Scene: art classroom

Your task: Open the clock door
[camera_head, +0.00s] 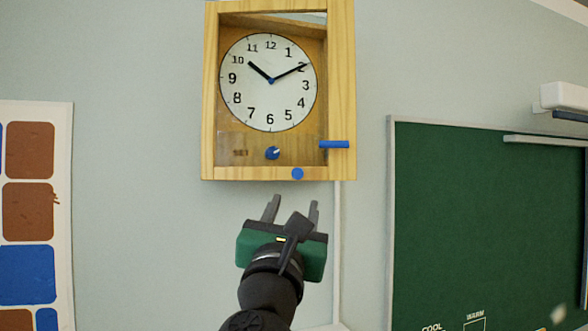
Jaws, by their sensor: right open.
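The wall clock is a light wooden box (210,120) with a white face and black numerals (270,100). Its front door frame (343,80) looks closed. A blue bar handle (334,144) sticks out at the lower right of the door. A blue knob (272,153) sits below the face, and a blue round dot (297,174) is on the bottom edge. My right gripper (291,207) is below the clock, open and empty, its fingers pointing up and apart from the clock. My left gripper is not in view.
A green chalkboard (480,220) hangs at the right, with a white fixture (563,97) near its top right corner. A poster with brown and blue squares (64,200) is at the left. The wall around the clock is clear.

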